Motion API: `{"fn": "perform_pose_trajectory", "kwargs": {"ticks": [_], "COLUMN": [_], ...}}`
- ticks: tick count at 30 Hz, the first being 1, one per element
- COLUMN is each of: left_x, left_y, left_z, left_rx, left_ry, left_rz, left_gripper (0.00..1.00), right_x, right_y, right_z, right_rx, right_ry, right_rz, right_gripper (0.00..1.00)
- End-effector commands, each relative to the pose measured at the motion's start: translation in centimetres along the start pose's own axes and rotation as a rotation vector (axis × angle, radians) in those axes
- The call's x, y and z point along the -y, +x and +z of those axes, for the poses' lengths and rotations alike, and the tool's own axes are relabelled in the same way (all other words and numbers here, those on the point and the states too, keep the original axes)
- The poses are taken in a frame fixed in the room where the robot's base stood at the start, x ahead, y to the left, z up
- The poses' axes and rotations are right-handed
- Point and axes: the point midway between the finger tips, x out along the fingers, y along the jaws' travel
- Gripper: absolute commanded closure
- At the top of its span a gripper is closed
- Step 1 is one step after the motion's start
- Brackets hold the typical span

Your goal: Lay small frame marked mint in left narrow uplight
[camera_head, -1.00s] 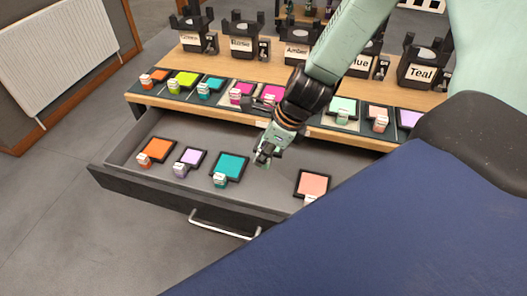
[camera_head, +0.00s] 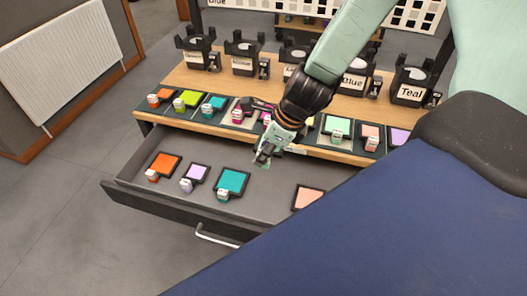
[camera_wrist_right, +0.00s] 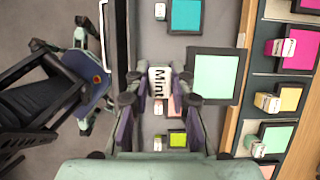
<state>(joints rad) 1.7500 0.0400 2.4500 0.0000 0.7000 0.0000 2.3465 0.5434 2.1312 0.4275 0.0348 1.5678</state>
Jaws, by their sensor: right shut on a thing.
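My right gripper (camera_head: 264,158) is over the open drawer in the head view. In the right wrist view (camera_wrist_right: 160,85) its fingers are shut on the white tab lettered Mint of the mint frame (camera_wrist_right: 215,76). That frame is a pale green square in a black rim, sticking out to the right of the fingers. In the head view the arm and gripper mostly hide it. Several black uplights stand on the back of the counter; the left one (camera_head: 196,44) has a label too small to read. I cannot tell which is narrow. My left gripper is not in view.
The open drawer (camera_head: 165,200) holds orange (camera_head: 165,165), lavender (camera_head: 195,174), teal (camera_head: 232,182) and salmon (camera_head: 308,197) frames. More tabbed frames lie in a row along the wooden counter's front (camera_head: 330,150).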

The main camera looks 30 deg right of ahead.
Motion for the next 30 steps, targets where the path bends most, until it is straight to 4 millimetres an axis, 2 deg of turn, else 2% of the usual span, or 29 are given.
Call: {"fn": "perform_pose_trajectory", "kwargs": {"ticks": [1,30], "left_x": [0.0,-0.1], "left_y": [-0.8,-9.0], "left_z": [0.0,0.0], "left_rx": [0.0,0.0], "left_ry": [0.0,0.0], "left_rz": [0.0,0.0], "left_gripper": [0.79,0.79], "right_x": [0.0,0.0], "right_y": [-0.8,-8.4], "right_z": [0.3,3.5], "right_rx": [0.001,0.001], "right_ry": [0.0,0.0], "right_rz": [0.0,0.0], "right_gripper": [1.0,1.0]}}
